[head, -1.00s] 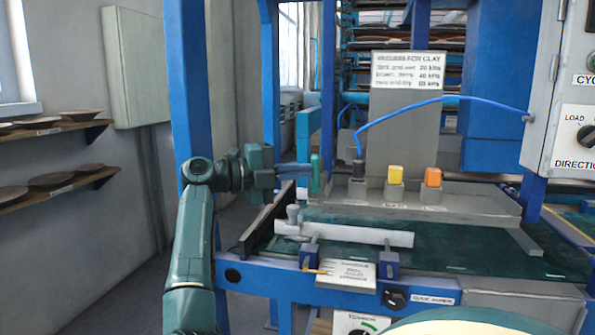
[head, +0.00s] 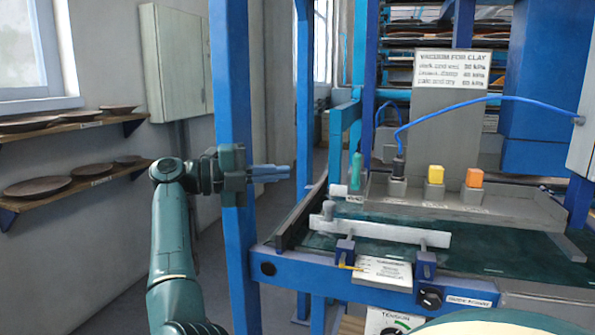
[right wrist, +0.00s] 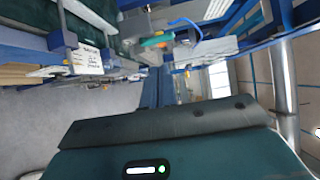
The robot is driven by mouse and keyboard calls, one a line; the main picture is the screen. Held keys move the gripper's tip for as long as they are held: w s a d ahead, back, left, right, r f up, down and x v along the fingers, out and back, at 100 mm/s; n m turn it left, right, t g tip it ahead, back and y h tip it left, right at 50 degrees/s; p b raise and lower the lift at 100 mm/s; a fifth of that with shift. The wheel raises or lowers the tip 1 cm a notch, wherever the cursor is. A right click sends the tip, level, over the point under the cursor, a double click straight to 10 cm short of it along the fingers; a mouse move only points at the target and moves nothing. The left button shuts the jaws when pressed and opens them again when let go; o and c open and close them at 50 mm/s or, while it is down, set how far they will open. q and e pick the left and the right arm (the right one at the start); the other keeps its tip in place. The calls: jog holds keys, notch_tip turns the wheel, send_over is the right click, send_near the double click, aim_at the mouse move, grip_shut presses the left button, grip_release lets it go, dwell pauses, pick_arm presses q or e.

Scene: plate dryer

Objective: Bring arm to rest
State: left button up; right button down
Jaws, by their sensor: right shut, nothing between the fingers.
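A green handle (head: 356,172) stands upright to the right of the fingertips, with a clear gap between. The right wrist view shows the dark gripper body (right wrist: 170,128) across the bottom, and the green handle (right wrist: 157,41) near the top.
A grey console holds a yellow knob (head: 436,174) and an orange knob (head: 474,177). A pale bar (head: 385,231) lies over the dark green bed. Wall shelves (head: 75,127) with plates are at left.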

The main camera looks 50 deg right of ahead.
jog(key=shift+w+a, duration=0.2)
jog(key=shift+a, duration=0.15)
